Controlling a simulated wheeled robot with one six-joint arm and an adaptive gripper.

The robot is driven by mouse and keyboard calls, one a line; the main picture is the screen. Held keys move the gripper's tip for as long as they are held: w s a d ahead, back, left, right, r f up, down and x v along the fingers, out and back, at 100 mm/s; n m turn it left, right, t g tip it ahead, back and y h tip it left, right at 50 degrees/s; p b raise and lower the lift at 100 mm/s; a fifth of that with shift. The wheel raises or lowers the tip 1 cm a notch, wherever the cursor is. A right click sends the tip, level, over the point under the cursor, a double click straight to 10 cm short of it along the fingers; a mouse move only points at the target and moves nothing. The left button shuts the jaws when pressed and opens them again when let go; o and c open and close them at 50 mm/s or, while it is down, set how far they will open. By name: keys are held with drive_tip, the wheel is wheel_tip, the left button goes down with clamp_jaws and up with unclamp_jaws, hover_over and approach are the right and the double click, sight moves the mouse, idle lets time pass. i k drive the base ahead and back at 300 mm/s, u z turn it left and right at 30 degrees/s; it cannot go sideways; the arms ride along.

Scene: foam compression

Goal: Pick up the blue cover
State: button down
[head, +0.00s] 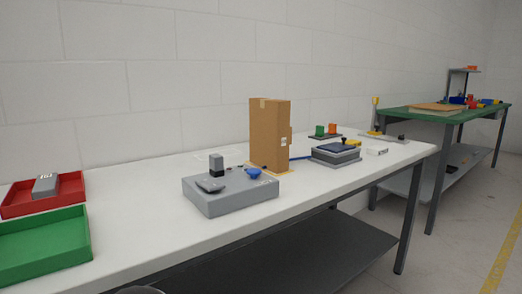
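Two blue things could be the blue cover, and I cannot tell which it is. A small bright blue rounded piece (253,172) sits on the right part of the top of a grey box (232,199), near the table's middle. A flat dark blue piece (337,146) lies on top of a grey stacked device (336,157) farther right, behind the box. My gripper is not in view.
The white table (160,215) has bare room left of the grey box. A red tray (72,197) holding a grey block and a green tray (45,250) stand at left. A tall cardboard box (269,133) stands behind the grey box. A green-topped table (400,113) is at far right.

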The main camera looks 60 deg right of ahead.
sight(335, 148)
drive_tip(key=z, duration=4)
drive_tip(key=i, duration=2.7)
drive_tip(key=u, duration=3.75)
